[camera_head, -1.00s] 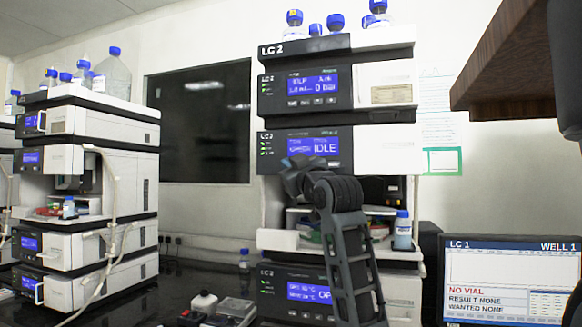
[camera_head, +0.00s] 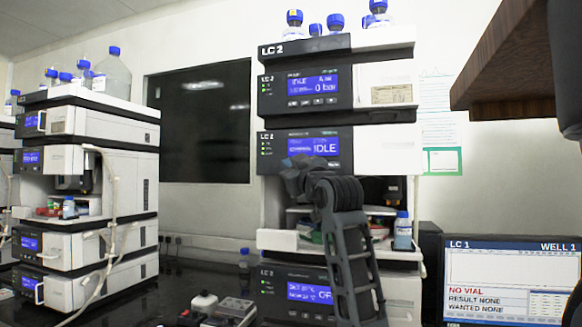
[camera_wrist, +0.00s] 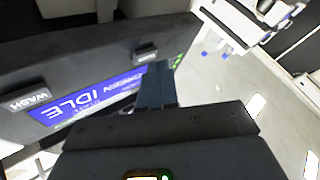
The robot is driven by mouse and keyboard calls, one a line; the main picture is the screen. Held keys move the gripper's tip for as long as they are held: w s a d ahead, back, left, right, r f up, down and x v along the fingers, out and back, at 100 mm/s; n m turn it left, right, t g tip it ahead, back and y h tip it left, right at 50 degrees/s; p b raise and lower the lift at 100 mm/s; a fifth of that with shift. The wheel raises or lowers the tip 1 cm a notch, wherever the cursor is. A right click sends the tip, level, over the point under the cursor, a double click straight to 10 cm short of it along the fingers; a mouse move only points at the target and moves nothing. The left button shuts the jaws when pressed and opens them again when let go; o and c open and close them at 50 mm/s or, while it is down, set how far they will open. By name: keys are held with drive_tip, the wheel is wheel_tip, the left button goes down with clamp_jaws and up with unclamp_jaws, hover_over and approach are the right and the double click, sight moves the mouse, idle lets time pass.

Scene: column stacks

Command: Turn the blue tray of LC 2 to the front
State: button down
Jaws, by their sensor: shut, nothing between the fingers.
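The LC 2 stack (camera_head: 335,140) stands right of centre in the head view, with its sampler bay open below the IDLE display (camera_head: 314,147). Low in the bay, red and green items (camera_head: 308,231) show left of my arm. My arm hides much of the bay, and I cannot make out the blue tray for certain. My gripper (camera_head: 303,163) is in front of the display panel's lower edge. In the wrist view, my gripper (camera_wrist: 156,90) has its fingers together and empty, close to the panel's edge beside a button (camera_wrist: 146,54). The IDLE display (camera_wrist: 85,100) appears upside down there.
A blue-capped bottle (camera_head: 402,232) stands at the right of the LC 2 bay. Another instrument stack (camera_head: 90,190) is at the left. A monitor (camera_head: 510,280) reads "NO VIAL" at lower right. A brown overhang (camera_head: 510,70) juts in at upper right. Small items (camera_head: 225,310) lie on the dark bench.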

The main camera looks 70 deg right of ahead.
drive_tip(key=shift+d, duration=0.45)
idle(0.7)
drive_tip(key=shift+a, duration=0.85)
drive_tip(key=shift+s+a+p, duration=0.2)
drive_tip(key=shift+a+p, duration=0.5)
drive_tip(key=shift+a, duration=1.8)
